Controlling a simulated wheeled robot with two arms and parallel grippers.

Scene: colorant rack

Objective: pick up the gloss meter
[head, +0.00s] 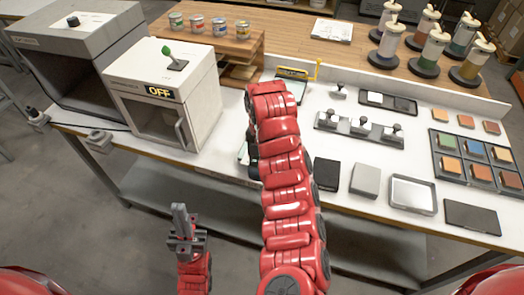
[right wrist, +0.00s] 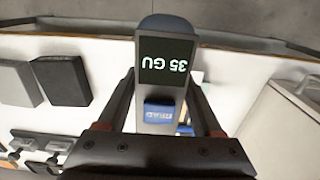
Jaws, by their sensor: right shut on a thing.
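The gloss meter (right wrist: 166,105) is a grey, rounded device with a dark display reading "35 GU" and a blue label, upside down in the right wrist view. My right gripper (right wrist: 165,95) has one finger on each side of its body and is shut on it. In the head view my red right arm hides most of the gripper and meter, near the table's front edge beside the white cabinet. I cannot tell whether the meter touches the table. My left gripper (head: 180,213) hangs empty in front of the table, its fingers together.
A white cabinet (head: 150,120) marked "OFF" stands left of my right arm. A black block (head: 326,174), a grey block (head: 365,179) and a metal tray (head: 413,194) lie to its right. A rack with stamp-like tools (head: 359,129) is behind them.

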